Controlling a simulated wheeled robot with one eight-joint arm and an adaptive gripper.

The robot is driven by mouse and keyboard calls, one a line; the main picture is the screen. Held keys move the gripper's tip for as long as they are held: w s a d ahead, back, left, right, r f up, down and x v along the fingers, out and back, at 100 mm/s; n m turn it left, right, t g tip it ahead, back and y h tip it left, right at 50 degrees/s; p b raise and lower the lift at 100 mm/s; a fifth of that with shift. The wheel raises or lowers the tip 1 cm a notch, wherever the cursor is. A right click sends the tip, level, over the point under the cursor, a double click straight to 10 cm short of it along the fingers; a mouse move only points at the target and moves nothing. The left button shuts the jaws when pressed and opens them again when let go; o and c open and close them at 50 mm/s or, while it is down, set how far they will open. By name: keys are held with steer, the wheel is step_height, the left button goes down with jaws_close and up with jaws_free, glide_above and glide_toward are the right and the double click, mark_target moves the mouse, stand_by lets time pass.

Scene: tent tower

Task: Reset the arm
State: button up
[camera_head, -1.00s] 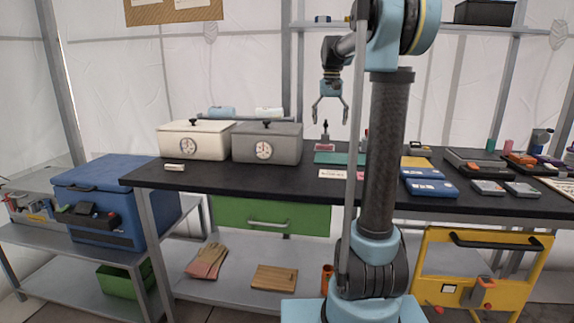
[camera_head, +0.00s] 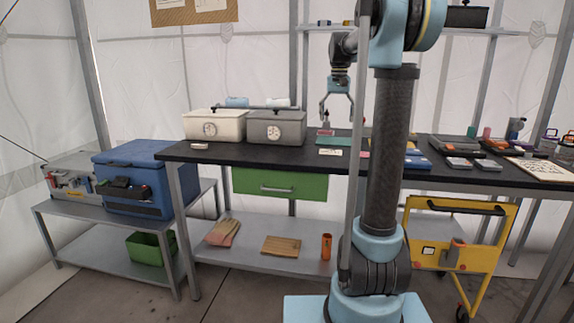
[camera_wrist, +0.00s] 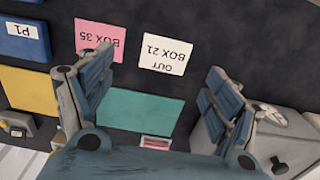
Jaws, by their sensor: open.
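My gripper (camera_head: 337,112) hangs from my raised arm, fingers pointing down, over the black worktable (camera_head: 235,153) in the head view. Its fingers are apart, with nothing held between them. In the wrist view my gripper (camera_wrist: 160,70) also shows spread fingers, with the tabletop below. Between and beyond them lie a teal mat (camera_wrist: 140,110), a white card reading "BOX 21 OUT" (camera_wrist: 165,53) and a pink card reading "BOX 35" (camera_wrist: 99,40).
A cream box (camera_head: 214,125) and a grey box (camera_head: 276,128) with dials stand left of my gripper. A blue cooler (camera_head: 134,177) is on a low bench at left. A yellow cart (camera_head: 462,235) stands under the table at right. Floor at front left is clear.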

steer(key=s+f+n+t, duration=0.1)
steer(key=s+f, duration=0.4)
steer(key=s, duration=0.5)
steer(key=s+f, duration=0.6)
steer(key=s, duration=0.3)
steer(key=s+f+n+t, duration=0.1)
steer(key=s+f, duration=0.4)
steer(key=s, duration=0.5)
steer(key=s+f, duration=0.9)
steer(key=f, duration=0.2)
steer(key=shift+s+f, duration=0.25)
steer(key=shift+f, duration=0.15)
steer(key=shift+w+f, duration=0.2)
steer(key=shift+w, duration=0.25)
